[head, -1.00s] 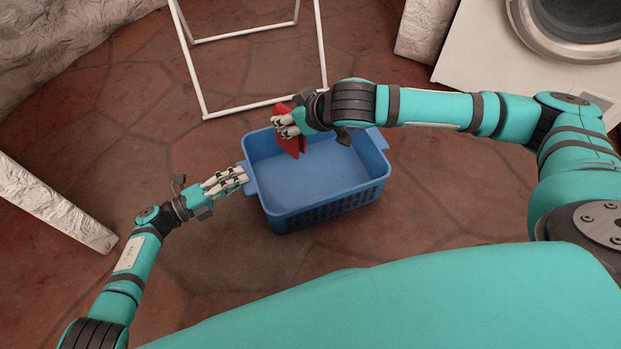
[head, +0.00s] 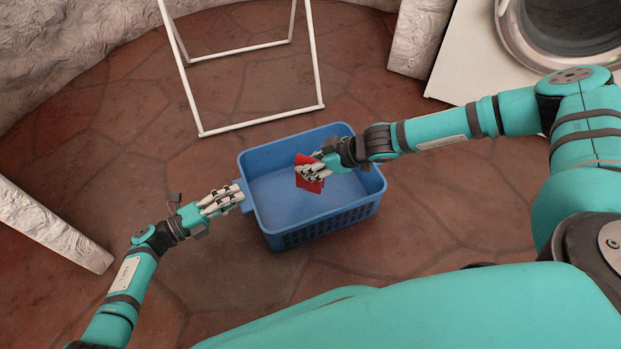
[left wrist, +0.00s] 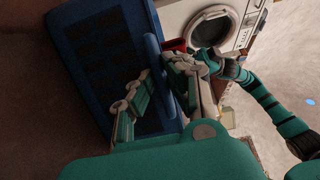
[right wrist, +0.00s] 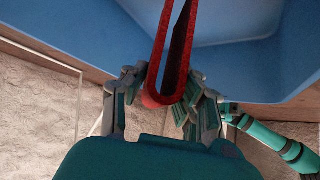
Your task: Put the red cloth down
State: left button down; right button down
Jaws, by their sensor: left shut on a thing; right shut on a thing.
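The red cloth (head: 308,184) is in my right gripper (head: 312,172), above the inside of the blue basket. In the right wrist view the cloth (right wrist: 173,60) hangs folded between the fingers of my right gripper (right wrist: 163,98), with the blue basket (right wrist: 70,35) behind it. My left gripper (head: 230,197) is shut on the left handle of the blue basket (head: 290,226). In the left wrist view my left gripper (left wrist: 160,85) has its fingers around the basket's rim. Whether the cloth touches the basket floor cannot be told.
A white metal rack (head: 262,122) stands on the floor behind the basket. A white washing machine (head: 470,60) is at the back right. A pale slab (head: 50,225) lies at the left.

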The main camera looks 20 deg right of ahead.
jog(key=shift+f, duration=2.35)
jog(key=shift+f, duration=0.15)
jog(key=c, duration=1)
grip_release()
jog(key=shift+c, duration=0.2)
jog(key=v, duration=1.2)
